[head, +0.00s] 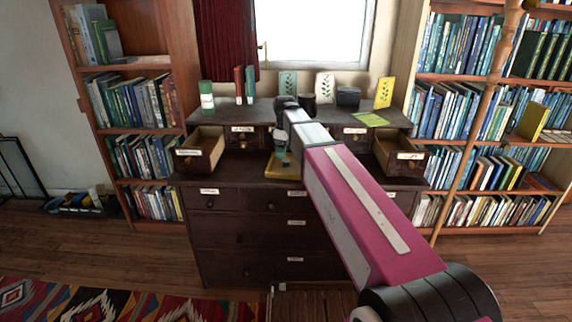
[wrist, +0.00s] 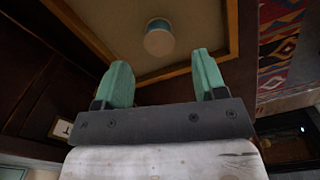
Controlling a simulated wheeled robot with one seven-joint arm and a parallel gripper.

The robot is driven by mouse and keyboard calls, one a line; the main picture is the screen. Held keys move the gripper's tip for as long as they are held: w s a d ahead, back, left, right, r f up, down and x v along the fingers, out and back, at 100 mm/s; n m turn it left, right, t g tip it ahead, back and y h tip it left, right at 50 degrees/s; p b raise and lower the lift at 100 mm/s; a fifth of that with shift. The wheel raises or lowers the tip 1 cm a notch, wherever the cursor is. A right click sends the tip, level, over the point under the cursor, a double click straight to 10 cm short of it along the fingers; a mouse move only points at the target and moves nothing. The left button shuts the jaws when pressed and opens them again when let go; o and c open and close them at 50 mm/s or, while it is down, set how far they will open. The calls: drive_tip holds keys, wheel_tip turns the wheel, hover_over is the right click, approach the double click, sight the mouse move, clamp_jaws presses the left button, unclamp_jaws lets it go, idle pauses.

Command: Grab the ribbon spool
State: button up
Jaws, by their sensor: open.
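A small round spool (wrist: 159,38) with a pale end and a teal band shows in the wrist view. It sits in a shallow brown tray with a tan rim (wrist: 190,65), apart from the fingers and sideways between them. My gripper (wrist: 162,75) has two green fingers spread wide, with nothing between them. In the head view my gripper (head: 281,158) points down over the tan-rimmed tray (head: 294,189) on the middle of the dark dresser. I cannot make out the spool in the head view; my gripper and arm cover that area.
Open drawers stick out at the left (head: 200,150) and right (head: 400,153) of the dresser (head: 240,235). The upper shelf holds a green-and-white jar (head: 207,96), books, plant cards, a dark cup (head: 309,104) and a yellow book (head: 384,92). Bookcases flank the dresser. A patterned rug (head: 110,302) lies in front.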

sight(286, 163)
drive_tip(key=shift+f, duration=2.6)
drive_tip(key=shift+c, duration=0.4)
drive_tip(key=c, duration=0.9)
